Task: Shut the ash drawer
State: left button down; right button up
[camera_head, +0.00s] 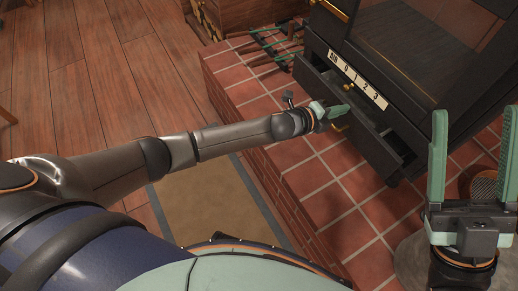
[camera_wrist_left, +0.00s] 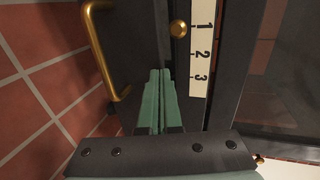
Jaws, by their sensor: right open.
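The ash drawer (camera_head: 362,146) is a dark metal drawer low in the black stove, below a white scale strip numbered 0 to 3. It stands partly pulled out, and its hollow inside shows. Its brass handle also shows in the left wrist view (camera_wrist_left: 101,50). My left gripper (camera_head: 345,110) is at the drawer's front, by the handle; its green fingers lie together in the left wrist view (camera_wrist_left: 160,75), with nothing seen between them. I cannot tell whether they touch the drawer. My right gripper (camera_head: 472,125) is open and empty, to the right of the drawer.
The black stove (camera_head: 425,50) stands on a raised red tile hearth (camera_head: 300,155) with a brick edge. A brass knob (camera_wrist_left: 178,28) sits beside the scale strip (camera_wrist_left: 201,45). Fire tools (camera_head: 270,45) lie at the back. A tan mat (camera_head: 215,205) lies on the wood floor.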

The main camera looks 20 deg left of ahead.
pick_arm(q)
jog(key=shift+w+d, duration=0.55)
jog(key=shift+w, duration=0.1)
pick_arm(e)
jog(key=shift+w+d+f, duration=0.1)
jog(key=shift+w+f, duration=0.1)
jog(key=shift+w, duration=0.15)
jog(key=shift+f, duration=0.1)
pick_arm(q)
jog(key=shift+s+a, duration=0.1)
